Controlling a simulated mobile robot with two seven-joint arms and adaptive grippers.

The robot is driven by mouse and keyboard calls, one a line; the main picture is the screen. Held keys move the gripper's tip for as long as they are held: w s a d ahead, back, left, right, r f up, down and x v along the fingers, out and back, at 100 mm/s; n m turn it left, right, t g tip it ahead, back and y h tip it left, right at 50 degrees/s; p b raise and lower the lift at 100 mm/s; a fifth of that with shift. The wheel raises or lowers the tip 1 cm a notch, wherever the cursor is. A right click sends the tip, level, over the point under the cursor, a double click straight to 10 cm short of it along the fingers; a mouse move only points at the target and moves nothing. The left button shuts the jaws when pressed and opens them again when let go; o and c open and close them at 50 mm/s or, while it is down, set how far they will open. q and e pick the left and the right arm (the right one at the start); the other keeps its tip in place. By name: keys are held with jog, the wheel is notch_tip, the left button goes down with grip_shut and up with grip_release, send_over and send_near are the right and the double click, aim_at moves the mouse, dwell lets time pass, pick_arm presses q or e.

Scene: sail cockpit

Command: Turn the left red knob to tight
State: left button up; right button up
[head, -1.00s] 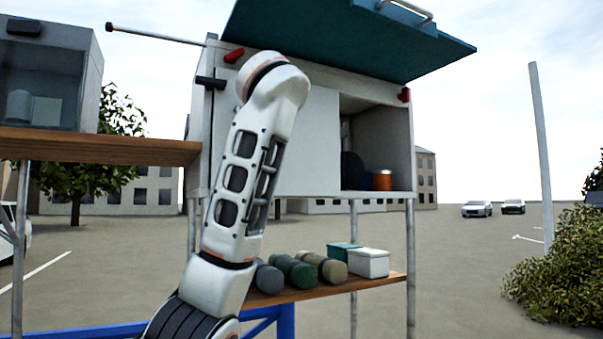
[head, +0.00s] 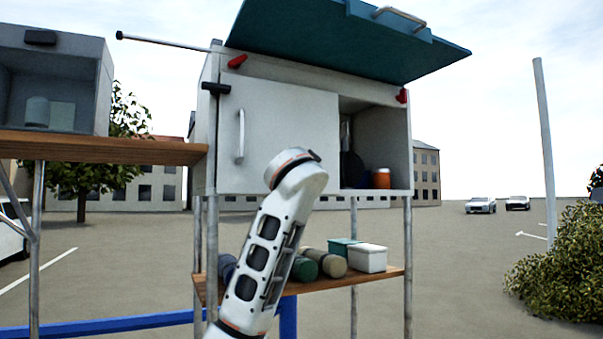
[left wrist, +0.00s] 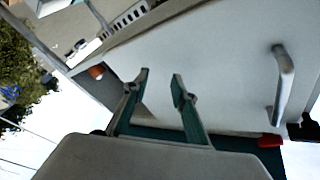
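The left red knob (head: 237,62) sits at the upper left front of the white cabinet (head: 270,118), slanting up to the right, just above a black latch (head: 216,88). It also shows at the lower right in the left wrist view (left wrist: 270,140). My left gripper (left wrist: 160,74) is open and empty in front of the cabinet face, apart from the knob. It does not show in the head view, where a white arm link covers the cabinet's lower middle. A second red knob (head: 402,96) is at the cabinet's upper right. My right gripper is not in view.
A teal lid (head: 350,40) stands raised above the cabinet. A vertical door handle (head: 240,136) projects from its front. A rod (head: 165,42) sticks out left. An orange jar (head: 381,178) stands in the open right compartment. A wooden shelf (head: 385,272) below holds rolls and boxes.

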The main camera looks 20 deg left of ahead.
pick_arm(q)
jog(key=shift+w+f, duration=0.1)
jog(key=shift+f, duration=0.2)
